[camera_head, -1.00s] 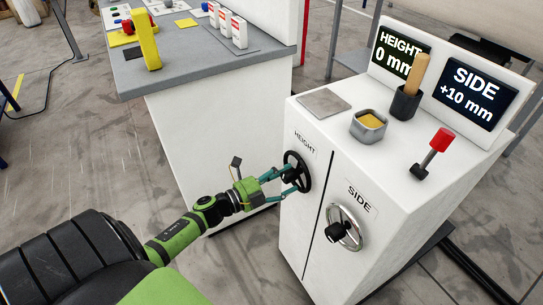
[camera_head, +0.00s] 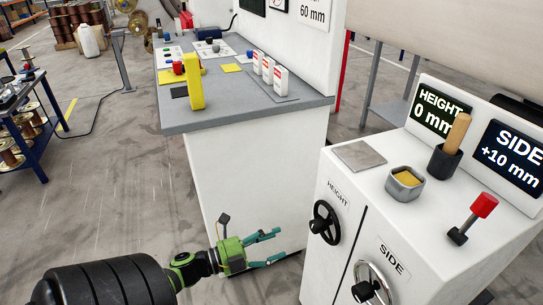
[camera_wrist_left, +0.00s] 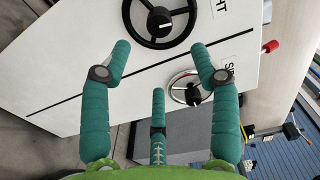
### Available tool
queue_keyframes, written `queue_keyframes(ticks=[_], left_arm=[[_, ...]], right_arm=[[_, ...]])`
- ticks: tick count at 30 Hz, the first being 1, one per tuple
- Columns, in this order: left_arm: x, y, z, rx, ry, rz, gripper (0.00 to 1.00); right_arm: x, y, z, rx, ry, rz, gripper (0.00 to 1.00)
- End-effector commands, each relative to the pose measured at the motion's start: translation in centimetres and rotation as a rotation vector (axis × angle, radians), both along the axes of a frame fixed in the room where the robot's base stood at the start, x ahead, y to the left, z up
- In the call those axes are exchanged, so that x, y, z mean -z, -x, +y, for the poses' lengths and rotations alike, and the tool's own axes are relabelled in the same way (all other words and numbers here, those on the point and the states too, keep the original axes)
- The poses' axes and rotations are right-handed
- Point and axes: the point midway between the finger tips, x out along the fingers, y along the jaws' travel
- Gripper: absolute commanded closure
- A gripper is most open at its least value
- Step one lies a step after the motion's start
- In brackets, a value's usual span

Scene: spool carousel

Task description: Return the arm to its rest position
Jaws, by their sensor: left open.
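My left gripper (camera_head: 276,247) is open and empty, in front of the white machine cabinet (camera_head: 330,255) and to the left of its handwheels. Its teal fingers stand apart in the left wrist view (camera_wrist_left: 160,58). The black HEIGHT handwheel (camera_head: 326,222) is clear of the fingers; in the left wrist view the handwheel (camera_wrist_left: 161,20) lies beyond the fingertips. The chrome SIDE handwheel (camera_head: 371,284) is lower right, also untouched. The displays read HEIGHT 0 mm (camera_head: 437,107) and SIDE +10 mm (camera_head: 509,152). My right gripper is not in view.
A grey-topped workbench (camera_head: 225,117) with a yellow upright piece (camera_head: 194,82) and white-and-red boxes (camera_head: 268,69) stands behind my gripper. A red-knobbed lever (camera_head: 483,206) and a metal cup (camera_head: 405,184) are on the cabinet top. Open floor (camera_head: 120,190) lies to the left.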

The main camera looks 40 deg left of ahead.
Motion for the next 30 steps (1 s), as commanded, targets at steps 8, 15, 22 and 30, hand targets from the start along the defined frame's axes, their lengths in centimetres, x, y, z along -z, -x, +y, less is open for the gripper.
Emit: queue_keyframes(ticks=[8, 15, 22, 30], left_arm=[[0.0, 0.0, 0.0, 0.0, 0.0, 0.0, 0.38], [5.0, 0.3, 1.7, -0.155, 0.153, 0.161, 0.38], [20.2, 6.3, 1.3, -0.553, 0.526, 0.627, 0.38], [32.7, 19.9, -6.5, -0.97, 0.781, 1.161, 0.38]], right_arm=[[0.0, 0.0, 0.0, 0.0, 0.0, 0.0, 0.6], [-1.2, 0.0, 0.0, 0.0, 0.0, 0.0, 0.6], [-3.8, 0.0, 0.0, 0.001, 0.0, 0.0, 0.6], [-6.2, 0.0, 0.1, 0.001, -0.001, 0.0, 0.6]])
